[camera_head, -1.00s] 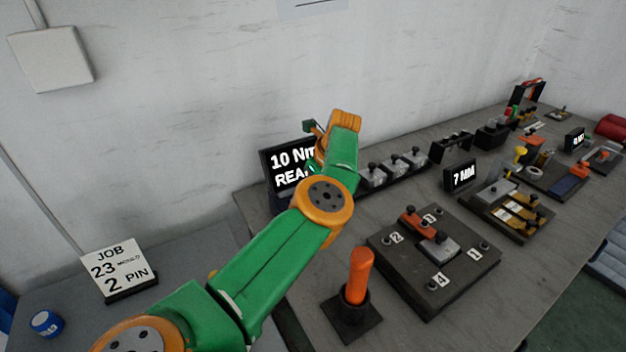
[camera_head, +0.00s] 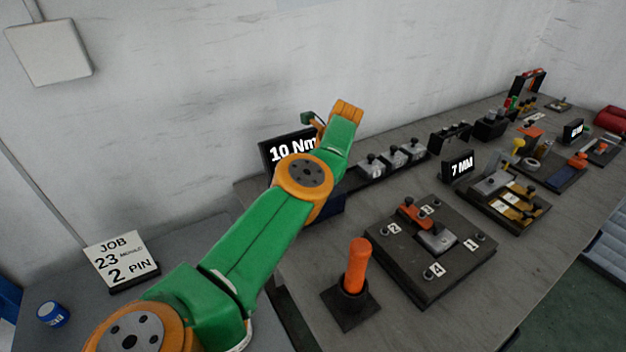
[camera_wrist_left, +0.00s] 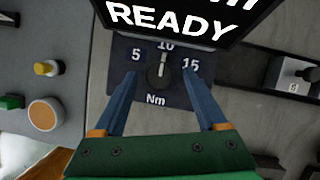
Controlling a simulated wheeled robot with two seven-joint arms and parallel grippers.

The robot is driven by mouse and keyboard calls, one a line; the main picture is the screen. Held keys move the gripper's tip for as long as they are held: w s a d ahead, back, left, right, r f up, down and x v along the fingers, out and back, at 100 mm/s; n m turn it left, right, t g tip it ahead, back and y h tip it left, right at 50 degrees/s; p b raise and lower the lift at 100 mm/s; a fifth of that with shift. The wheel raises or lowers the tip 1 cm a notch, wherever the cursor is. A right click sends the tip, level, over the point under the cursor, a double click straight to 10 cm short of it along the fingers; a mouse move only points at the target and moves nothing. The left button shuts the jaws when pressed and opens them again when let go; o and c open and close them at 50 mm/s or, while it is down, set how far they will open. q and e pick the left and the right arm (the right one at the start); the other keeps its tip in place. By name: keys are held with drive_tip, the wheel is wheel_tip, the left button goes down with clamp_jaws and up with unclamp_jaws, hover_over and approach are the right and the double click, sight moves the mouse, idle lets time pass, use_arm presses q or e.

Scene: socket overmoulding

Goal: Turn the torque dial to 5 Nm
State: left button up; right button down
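The torque dial (camera_wrist_left: 158,72) is a small dark knob on a dark plate (camera_wrist_left: 184,93) marked 5, 10, 15 and Nm. It shows in the left wrist view, with its pointer toward 10. My left gripper (camera_wrist_left: 160,72) is open, its two blue fingers spread either side of the dial; I cannot tell whether they touch it. The display (camera_head: 288,149) behind reads 10 Nm in the head view, and its READY line shows in the left wrist view (camera_wrist_left: 170,22). In the head view my left arm hides the dial and the fingertips. My right gripper is in neither view.
An orange-handled tool (camera_head: 357,268) stands in a black holder at the front of the bench. A numbered fixture plate (camera_head: 435,280), a 7 MM display (camera_head: 458,166) and a row of grey blocks (camera_head: 372,168) stand to the right. A job card (camera_head: 121,259) stands at left.

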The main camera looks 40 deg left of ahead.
use_arm(q)
drive_tip(key=v, duration=0.7)
idle(0.3)
